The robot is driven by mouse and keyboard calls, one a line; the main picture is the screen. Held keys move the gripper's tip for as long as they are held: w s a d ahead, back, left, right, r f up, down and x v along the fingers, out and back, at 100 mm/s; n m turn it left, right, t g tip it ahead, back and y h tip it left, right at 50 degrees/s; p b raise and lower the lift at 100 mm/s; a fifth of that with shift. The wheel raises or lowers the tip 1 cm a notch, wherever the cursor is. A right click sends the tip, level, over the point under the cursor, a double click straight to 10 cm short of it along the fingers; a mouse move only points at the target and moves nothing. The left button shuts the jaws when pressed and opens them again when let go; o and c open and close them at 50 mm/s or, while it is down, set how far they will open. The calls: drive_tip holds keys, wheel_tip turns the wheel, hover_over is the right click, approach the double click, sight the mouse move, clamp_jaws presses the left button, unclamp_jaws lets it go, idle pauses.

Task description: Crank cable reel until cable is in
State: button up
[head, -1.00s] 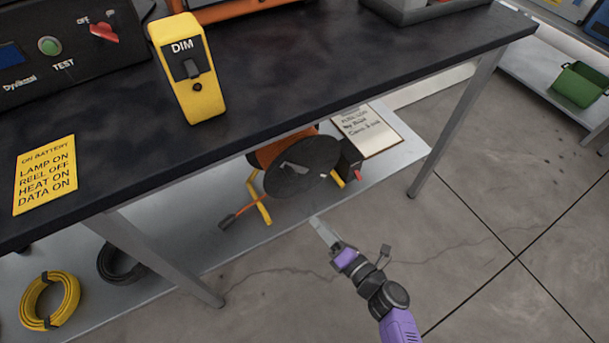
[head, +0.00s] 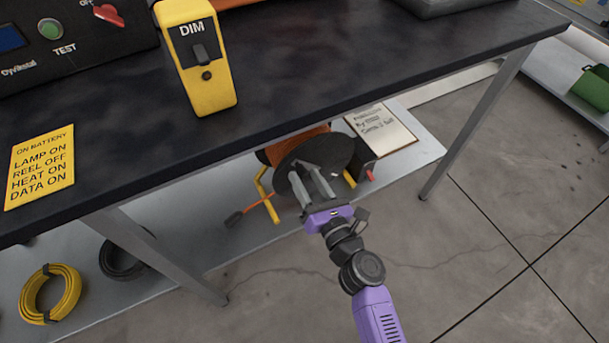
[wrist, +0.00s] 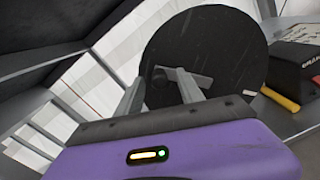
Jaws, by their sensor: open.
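The cable reel (head: 332,150) stands on the low shelf under the table, with a dark round side disc, orange cable wound behind it and yellow legs. An orange cable end with a dark plug (head: 236,219) lies on the shelf at its left. My gripper (head: 308,171) is open and empty in front of the disc, its two fingers pointing at it. In the wrist view the disc (wrist: 222,50) fills the middle, and the grey crank arm (wrist: 190,77) with a dark knob (wrist: 160,74) shows between and beyond the fingertips. I cannot tell whether the fingers touch the knob.
The table top (head: 330,70) overhangs the reel, with a leg (head: 470,130) to the right and another (head: 155,255) to the left. A dark box with a red switch (head: 368,165) and a clipboard (head: 385,130) sit right of the reel. A yellow cable coil (head: 50,294) lies lower left.

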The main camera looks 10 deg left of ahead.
drive_tip(key=shift+x, duration=0.75)
clamp_jaws()
idle(0.9)
